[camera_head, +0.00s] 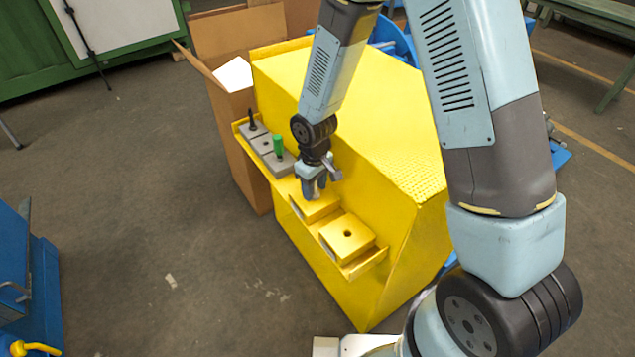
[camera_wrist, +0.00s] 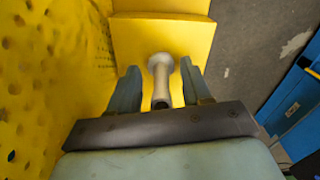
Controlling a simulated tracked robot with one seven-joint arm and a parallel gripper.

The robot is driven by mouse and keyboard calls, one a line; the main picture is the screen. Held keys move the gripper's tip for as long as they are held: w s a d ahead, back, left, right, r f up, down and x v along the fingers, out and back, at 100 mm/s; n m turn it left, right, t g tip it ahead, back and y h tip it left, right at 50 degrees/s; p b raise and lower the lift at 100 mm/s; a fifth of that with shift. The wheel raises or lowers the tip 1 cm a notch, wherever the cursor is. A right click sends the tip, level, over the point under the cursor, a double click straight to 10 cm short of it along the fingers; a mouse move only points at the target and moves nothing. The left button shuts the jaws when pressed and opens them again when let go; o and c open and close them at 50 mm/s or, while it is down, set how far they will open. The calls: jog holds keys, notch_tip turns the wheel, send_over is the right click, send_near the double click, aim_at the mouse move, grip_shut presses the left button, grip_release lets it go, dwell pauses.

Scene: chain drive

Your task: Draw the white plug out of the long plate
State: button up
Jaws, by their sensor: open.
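The white plug (camera_wrist: 161,72) has a round pale head and a narrower stem. In the wrist view it stands between the two fingers of my gripper (camera_wrist: 159,72). My gripper is open, with a gap on either side of the plug. The plug appears over a yellow plate (camera_wrist: 160,35); where it enters the plate is hard to make out. In the head view my gripper (camera_head: 314,186) is low over a yellow plate (camera_head: 318,209) on the ledge and hides most of the plug.
A yellow block with an empty hole (camera_head: 348,233) lies nearer on the ledge. Grey plates with a black peg (camera_head: 251,120) and a green peg (camera_head: 278,146) lie farther along. The big yellow housing (camera_head: 345,105) rises close beside my gripper. Open floor lies left.

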grip_shut()
dwell(0.4)
jog(key=shift+r, duration=0.1)
jog(key=shift+r, duration=4.4)
